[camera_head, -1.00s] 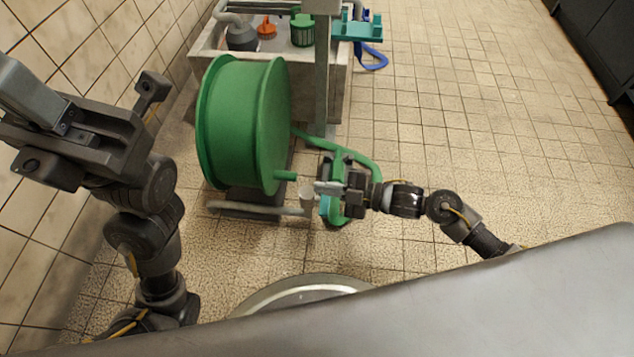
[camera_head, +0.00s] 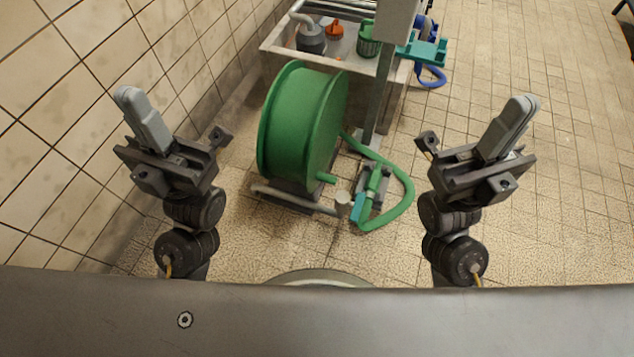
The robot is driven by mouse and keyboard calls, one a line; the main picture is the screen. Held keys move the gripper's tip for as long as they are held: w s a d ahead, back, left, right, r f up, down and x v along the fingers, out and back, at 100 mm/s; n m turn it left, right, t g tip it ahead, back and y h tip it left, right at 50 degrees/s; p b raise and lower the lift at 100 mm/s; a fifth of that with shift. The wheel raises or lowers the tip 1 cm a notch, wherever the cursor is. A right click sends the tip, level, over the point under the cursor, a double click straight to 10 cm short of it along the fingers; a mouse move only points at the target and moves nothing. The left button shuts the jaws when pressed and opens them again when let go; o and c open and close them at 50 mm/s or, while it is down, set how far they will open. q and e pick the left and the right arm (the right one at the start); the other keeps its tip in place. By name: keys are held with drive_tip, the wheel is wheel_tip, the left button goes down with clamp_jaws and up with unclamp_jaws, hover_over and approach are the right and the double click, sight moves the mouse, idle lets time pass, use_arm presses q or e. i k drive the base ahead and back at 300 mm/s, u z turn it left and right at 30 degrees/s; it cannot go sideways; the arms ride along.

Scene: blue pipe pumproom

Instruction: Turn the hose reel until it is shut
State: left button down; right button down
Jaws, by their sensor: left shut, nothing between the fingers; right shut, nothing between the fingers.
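The green hose reel (camera_head: 292,128) stands on the floor in the middle of the head view, a wide drum with round side discs. A short green peg (camera_head: 326,178) sticks out low on its right side. A green hose (camera_head: 404,190) loops over the floor to the reel's right, by a green and teal nozzle (camera_head: 360,205). My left gripper (camera_head: 178,165) is shut and empty, left of the reel and apart from it. My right gripper (camera_head: 466,168) is shut and empty, right of the hose loop and apart from it. The reel's far side is hidden.
A grey pipe with a pale round end (camera_head: 343,198) runs low in front of the reel. A post (camera_head: 377,105) and a trough (camera_head: 280,48) holding containers stand behind. A tiled wall (camera_head: 90,110) is at the left. The floor (camera_head: 570,215) at the right is clear.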

sight(301, 120)
drive_tip(key=u, duration=1.65)
drive_tip(key=k, duration=0.9)
drive_tip(key=z, duration=1.55)
drive_tip(key=i, duration=0.5)
